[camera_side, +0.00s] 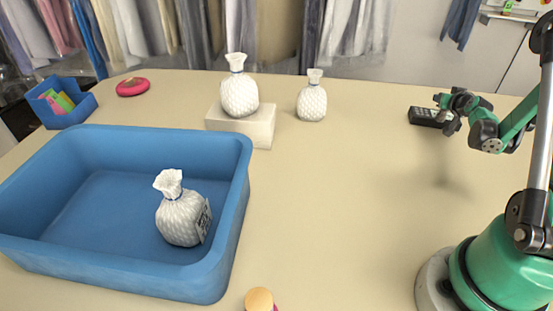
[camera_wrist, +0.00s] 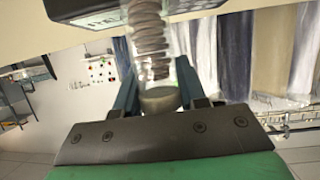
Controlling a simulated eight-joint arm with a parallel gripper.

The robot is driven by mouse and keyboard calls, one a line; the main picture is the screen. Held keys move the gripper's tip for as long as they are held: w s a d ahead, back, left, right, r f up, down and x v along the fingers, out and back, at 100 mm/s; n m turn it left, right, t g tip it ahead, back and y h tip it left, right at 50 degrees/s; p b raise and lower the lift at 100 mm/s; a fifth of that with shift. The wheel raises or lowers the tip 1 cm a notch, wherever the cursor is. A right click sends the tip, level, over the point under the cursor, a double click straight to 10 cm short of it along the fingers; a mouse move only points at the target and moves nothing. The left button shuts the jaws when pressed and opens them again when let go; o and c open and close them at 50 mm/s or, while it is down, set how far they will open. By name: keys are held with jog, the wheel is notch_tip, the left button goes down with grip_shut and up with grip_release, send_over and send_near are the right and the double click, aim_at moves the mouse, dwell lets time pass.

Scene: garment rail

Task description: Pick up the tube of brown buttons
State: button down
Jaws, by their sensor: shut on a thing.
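The tube of brown buttons (camera_wrist: 150,45) shows in the wrist view as a clear tube with stacked brown discs and a pale round end. My gripper (camera_wrist: 158,92) is shut on it, with a finger on each side of the pale end. In the side view my gripper (camera_side: 453,108) is at the right, above the table and close to a dark keypad device. The tube cannot be made out clearly in the side view.
A dark keypad device (camera_side: 428,117) lies by my gripper. A blue bin (camera_side: 240,190) holds a white bag (camera_side: 180,218). Another white bag (camera_side: 239,95) stands on a white block (camera_side: 258,128), and a third (camera_side: 312,100) on the table. The table's middle right is clear.

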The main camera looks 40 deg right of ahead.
notch_tip(320, 180, up, 20)
jog(key=w+d, duration=0.2)
notch_tip(320, 180, down, 20)
jog(key=shift+r, duration=0.1)
dwell(0.8)
jog(key=c, duration=0.5)
grip_release()
